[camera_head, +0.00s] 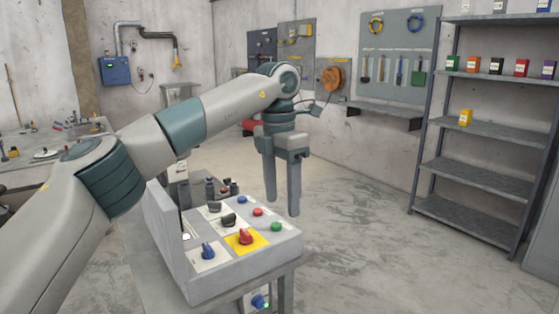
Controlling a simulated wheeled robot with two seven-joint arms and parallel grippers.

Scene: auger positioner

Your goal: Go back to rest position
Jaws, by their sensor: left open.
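My left arm comes in from the left and reaches across the view. My left gripper (282,205) points down with its two fingers apart and nothing between them. It hangs by the far right side of a grey control box (240,273). The box carries a red knob on a yellow plate (246,237), a blue knob (208,250), black knobs (229,220) and red, green and blue buttons (276,227). I cannot tell whether the gripper touches the box. My right gripper is not in view.
The box sits on a small table (284,285). A metal shelf (470,182) with small boxes stands at the right. A tool board (397,55) hangs on the back wall. A workbench (50,145) is at the left. The floor (350,220) between table and shelf is clear.

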